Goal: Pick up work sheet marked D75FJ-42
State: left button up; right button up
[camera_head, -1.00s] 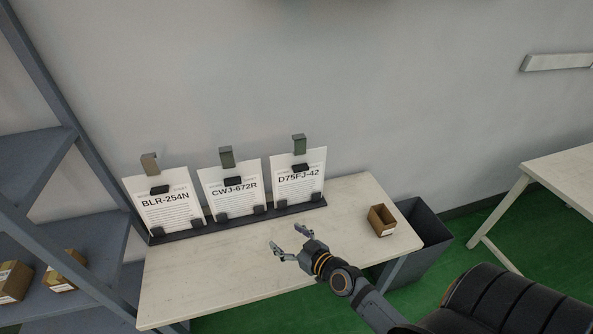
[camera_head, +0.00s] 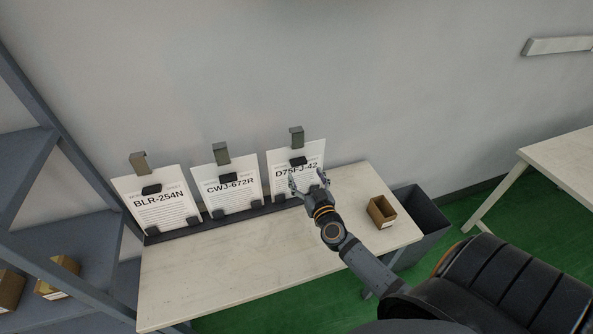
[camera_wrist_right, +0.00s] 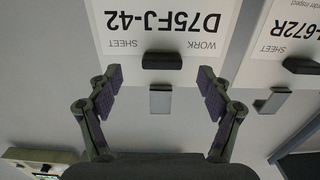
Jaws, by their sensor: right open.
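The work sheet marked D75FJ-42 (camera_head: 284,162) stands upright, leaning back, at the right end of the dark rack on the table. A black clip (camera_head: 297,161) and a grey hook piece (camera_head: 296,137) are at its top. My right gripper (camera_head: 306,177) is open in front of this sheet and covers part of its lower right. The fingers hold nothing; contact with the sheet cannot be told. My left gripper is not in view.
Sheets CWJ-672R (camera_head: 228,199) and BLR-254N (camera_head: 155,214) stand to the left in the same rack (camera_head: 208,224). A small open brown box (camera_head: 381,212) sits at the table's right end, beside a dark bin (camera_head: 420,218). The table front (camera_head: 240,270) is clear.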

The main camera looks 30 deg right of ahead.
aim_at(300, 165)
jog(key=x, duration=0.5)
jog(key=shift+w+a+r, duration=0.1)
jog(key=shift+a+r, duration=0.05)
jog(key=shift+s+r, duration=0.1)
jog(key=shift+s, duration=0.1)
jog(key=shift+c, duration=1.3)
grip_shut()
